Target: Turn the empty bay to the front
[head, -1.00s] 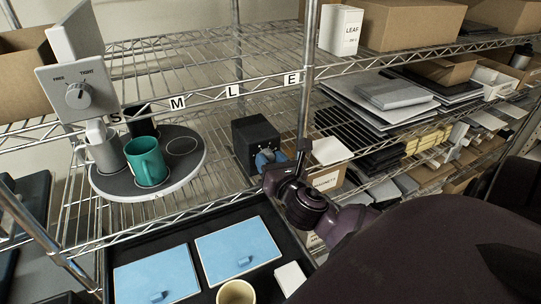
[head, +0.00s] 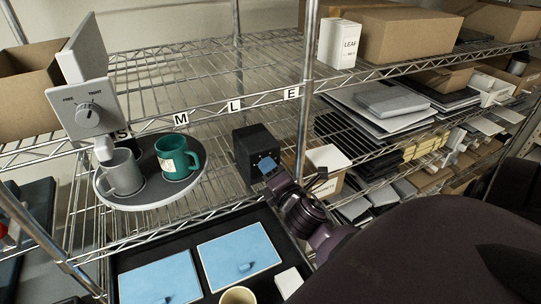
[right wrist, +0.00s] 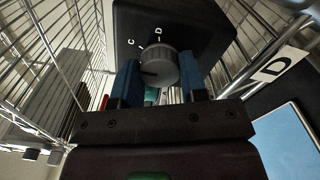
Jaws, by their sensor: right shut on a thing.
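The round grey turntable (head: 150,202) sits on the wire shelf at left in the head view. A grey mug (head: 123,176) stands at its front left and a teal mug (head: 173,160) with a pale label at its right. No empty ring shows on it now; its back is partly hidden. A black control box (head: 248,146) stands right of it. My right gripper (head: 270,170) is at the box's front. In the right wrist view its blue fingers are shut on the grey knob (right wrist: 157,67), beside the letters C and D. My left gripper is out of view.
A grey panel with a dial (head: 88,112) stands above the turntable's left side. A black tray with two blue lidded panels (head: 238,252) and a cream cup (head: 237,296) lies in front. A shelf post (head: 306,100) rises close to my right gripper.

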